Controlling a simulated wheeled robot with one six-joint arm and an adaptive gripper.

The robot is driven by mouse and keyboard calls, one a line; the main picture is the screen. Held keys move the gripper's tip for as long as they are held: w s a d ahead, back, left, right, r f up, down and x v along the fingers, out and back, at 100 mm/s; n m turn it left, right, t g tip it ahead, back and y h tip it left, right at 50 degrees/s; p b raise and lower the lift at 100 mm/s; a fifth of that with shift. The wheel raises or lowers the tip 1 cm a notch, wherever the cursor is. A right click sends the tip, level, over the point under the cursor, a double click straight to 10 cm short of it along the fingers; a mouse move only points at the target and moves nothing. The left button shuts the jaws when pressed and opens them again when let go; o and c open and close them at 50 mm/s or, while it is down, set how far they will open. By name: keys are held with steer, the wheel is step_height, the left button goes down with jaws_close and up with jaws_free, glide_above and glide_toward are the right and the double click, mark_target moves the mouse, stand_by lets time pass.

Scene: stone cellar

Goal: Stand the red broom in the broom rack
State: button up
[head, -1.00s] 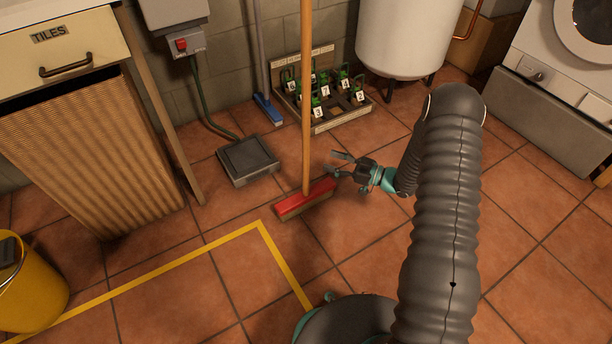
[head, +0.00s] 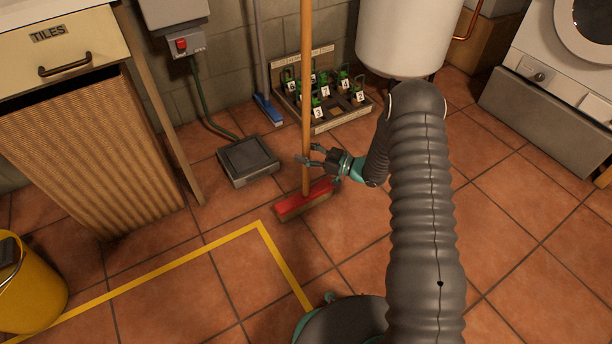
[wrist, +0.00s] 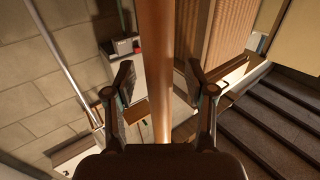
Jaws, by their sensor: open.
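The red broom (head: 305,200) stands upright on the tiled floor. Its red head rests on the tiles and its wooden handle rises out of the top of the head view. In the wrist view the handle (wrist: 156,45) runs between the two fingers. My gripper (head: 308,155) is open at the lower handle, a little above the broom head. In the wrist view the open fingers of my gripper (wrist: 159,80) stand on either side of the handle, with a visible gap at each side. I cannot make out a broom rack in these views.
A blue broom (head: 267,108) leans on the wall beside a wooden tray (head: 338,120) of numbered green items. A dark floor box (head: 247,161) lies left of the red broom. A white tank (head: 405,40) stands behind. A yellow bucket (head: 30,290) is at front left. Floor at right is clear.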

jaws_close()
steer(key=shift+r, duration=0.1)
